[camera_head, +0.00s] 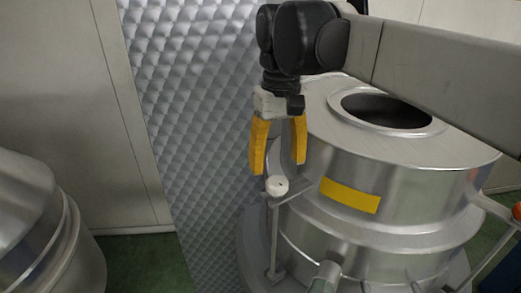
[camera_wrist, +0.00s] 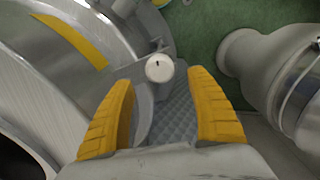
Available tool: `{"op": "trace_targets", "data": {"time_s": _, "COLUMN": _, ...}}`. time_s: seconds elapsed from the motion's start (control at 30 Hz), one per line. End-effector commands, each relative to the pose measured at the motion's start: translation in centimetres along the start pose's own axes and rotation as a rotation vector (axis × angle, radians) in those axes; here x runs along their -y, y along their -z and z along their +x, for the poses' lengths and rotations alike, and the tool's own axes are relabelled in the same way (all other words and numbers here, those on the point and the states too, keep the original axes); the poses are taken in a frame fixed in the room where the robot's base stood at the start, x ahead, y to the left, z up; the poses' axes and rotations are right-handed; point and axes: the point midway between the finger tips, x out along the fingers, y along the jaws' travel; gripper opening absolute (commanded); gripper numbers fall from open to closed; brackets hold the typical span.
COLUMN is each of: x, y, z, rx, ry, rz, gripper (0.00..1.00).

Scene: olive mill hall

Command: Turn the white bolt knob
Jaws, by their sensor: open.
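The white bolt knob (camera_head: 277,186) is a small round cap with a dark mark, on a metal rod beside the steel tank (camera_head: 411,182). In the wrist view the knob (camera_wrist: 160,68) shows just beyond the fingertips, in the gap between them. My gripper (camera_head: 277,170) has two yellow fingers, open and pointing down above the knob. In the wrist view my gripper (camera_wrist: 161,76) is empty between its fingers. The knob looks apart from both fingers. I cannot tell the exact height gap.
The tank has a round opening (camera_head: 392,110) on top and a yellow label (camera_head: 349,195). A quilted metal panel (camera_head: 195,110) stands behind. Another steel vessel (camera_head: 40,232) is at the left, with green floor (camera_head: 140,264) between.

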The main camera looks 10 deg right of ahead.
Motion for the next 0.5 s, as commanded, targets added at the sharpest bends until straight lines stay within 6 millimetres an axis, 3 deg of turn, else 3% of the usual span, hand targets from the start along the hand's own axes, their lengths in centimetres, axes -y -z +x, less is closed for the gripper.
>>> {"op": "trace_targets", "data": {"time_s": 0.2, "x": 0.0, "y": 0.1, "z": -4.3, "rx": 0.0, "ry": 0.0, "rz": 0.0, "gripper": 0.66}}
{"op": "trace_targets", "data": {"time_s": 0.5, "x": 0.0, "y": 0.0, "z": -6.0, "rx": 0.0, "ry": 0.0, "rz": 0.0, "gripper": 0.66}}
